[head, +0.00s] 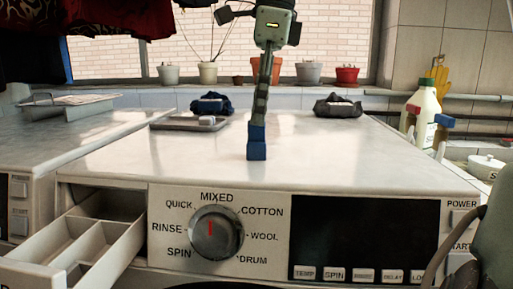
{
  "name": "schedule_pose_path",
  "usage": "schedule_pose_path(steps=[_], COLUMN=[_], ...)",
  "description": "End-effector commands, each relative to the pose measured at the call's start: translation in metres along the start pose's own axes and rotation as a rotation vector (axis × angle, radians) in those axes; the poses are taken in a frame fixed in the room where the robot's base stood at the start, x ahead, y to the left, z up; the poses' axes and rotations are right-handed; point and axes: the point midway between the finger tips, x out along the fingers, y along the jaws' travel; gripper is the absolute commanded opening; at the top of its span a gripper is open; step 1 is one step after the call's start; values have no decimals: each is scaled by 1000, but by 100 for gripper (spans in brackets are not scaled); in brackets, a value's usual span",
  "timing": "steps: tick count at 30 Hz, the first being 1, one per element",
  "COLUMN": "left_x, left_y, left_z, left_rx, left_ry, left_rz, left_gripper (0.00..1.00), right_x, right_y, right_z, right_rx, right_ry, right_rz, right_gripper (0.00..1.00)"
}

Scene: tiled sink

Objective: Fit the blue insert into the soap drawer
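The soap drawer (75,250) of the white washing machine is pulled out at lower left. Bare pale compartments with dividers show in it. My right gripper (259,118) points down over the middle of the machine top, its fingers seen edge-on. My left gripper is not in view.
The control panel with its dial (216,233) is right of the drawer. A grey tray (165,122) and dark cloth bundles (211,105) (338,107) lie at the back of the machine top. A white bottle (425,105) stands at right. The front of the top is clear.

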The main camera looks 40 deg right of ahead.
Motion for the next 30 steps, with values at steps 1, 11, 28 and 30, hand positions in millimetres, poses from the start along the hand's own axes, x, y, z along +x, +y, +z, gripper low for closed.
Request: schedule_pose_path(steps=[1, 11, 28, 30], left_x=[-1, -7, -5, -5], left_y=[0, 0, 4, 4], left_z=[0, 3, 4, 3], left_rx=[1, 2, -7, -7], left_ry=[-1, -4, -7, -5], left_rz=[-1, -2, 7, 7], left_gripper=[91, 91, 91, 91], right_x=[8, 19, 19, 19], right_y=[0, 0, 0, -1], right_z=[0, 0, 0, 0], right_rx=[0, 0, -1, 0], right_ry=[2, -1, -1, -1], right_rz=[0, -1, -1, -1], right_gripper=[31, 31, 0, 0])
